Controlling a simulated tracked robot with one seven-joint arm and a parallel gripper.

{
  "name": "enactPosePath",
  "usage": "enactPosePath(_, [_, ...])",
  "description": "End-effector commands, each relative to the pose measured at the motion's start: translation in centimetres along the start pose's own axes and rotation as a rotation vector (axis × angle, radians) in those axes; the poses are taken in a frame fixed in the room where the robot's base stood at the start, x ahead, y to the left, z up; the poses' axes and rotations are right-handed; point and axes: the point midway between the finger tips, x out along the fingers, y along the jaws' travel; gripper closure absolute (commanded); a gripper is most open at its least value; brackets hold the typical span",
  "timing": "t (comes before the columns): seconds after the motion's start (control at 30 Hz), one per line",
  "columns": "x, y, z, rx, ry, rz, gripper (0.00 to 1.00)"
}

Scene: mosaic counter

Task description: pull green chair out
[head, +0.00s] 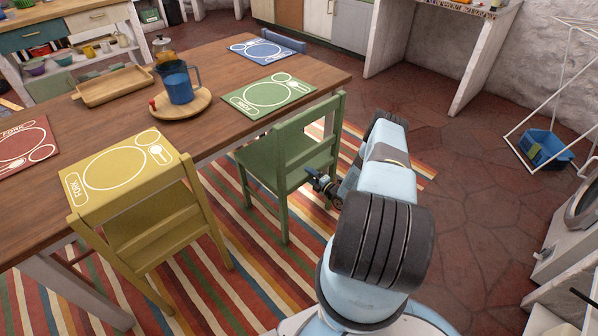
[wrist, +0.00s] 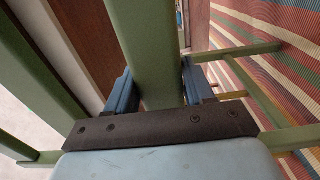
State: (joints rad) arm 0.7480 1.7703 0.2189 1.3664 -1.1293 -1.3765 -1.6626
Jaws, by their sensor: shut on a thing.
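The green chair (head: 272,158) stands at the right side of the wooden table (head: 222,62), its seat close to the table edge by the green placemat (head: 268,95). My gripper (head: 322,187) is low at the chair's near right side in the head view, partly hidden by my arm. In the wrist view my gripper (wrist: 158,92) has its two blue fingers on either side of a green chair bar (wrist: 148,45), shut on it. Other green bars of the chair spread around it there. The exact part of the chair gripped is hidden in the head view.
A yellow chair (head: 150,235) stands to the left at the table's near side. A striped rug (head: 262,262) lies under the chairs.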

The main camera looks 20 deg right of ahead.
Motion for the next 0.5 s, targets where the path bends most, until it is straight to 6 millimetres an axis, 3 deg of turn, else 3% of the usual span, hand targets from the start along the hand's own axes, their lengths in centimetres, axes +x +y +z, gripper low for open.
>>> enactPosePath(0.5, [-0.46, -0.40, 0.13, 0.005, -0.005, -0.008, 1.00])
